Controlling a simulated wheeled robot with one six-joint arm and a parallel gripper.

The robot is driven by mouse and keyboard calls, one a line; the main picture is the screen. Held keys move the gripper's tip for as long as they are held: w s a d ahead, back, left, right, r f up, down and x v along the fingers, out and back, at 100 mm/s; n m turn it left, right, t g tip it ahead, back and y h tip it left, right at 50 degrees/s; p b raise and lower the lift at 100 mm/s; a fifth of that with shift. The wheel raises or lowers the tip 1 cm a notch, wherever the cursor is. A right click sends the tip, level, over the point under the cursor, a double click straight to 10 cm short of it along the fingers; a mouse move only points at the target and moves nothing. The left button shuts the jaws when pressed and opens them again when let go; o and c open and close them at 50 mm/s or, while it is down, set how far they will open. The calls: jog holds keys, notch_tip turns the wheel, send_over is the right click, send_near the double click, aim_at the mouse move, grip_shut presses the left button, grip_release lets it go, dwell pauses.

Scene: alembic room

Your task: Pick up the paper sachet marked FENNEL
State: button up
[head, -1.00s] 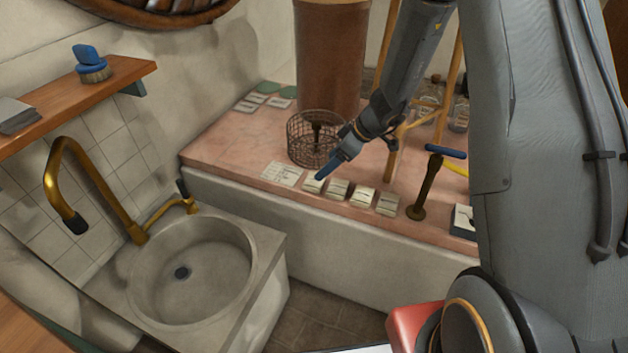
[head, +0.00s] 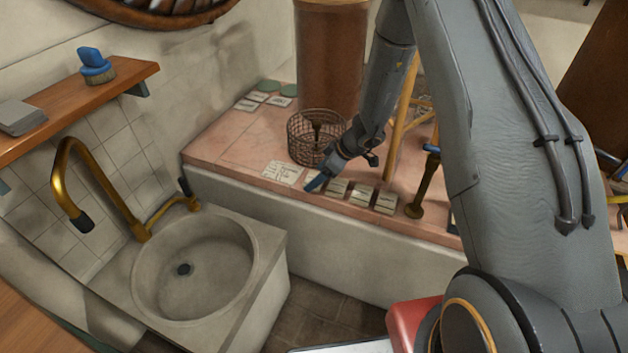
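A row of small pale paper sachets lies along the front edge of the pink counter (head: 225,150). Three show clearly: one nearest the gripper (head: 338,188), a middle one (head: 361,195) and a right one (head: 386,202). Their markings are too small to read, so I cannot tell which says FENNEL. My gripper (head: 316,183) has blue fingertips and points down at the left end of the row. It covers most of the leftmost sachet there. I cannot tell whether the fingers touch it or are closed on it.
A white written sheet (head: 284,173) lies just left of the gripper. A wire basket (head: 303,150) stands close behind, before a brown cylinder (head: 331,60). A brass tool (head: 424,188) stands right of the row. A stone sink (head: 195,270) is at the front left.

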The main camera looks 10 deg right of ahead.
jog(key=c, duration=0.8)
jog(key=shift+r, duration=0.1)
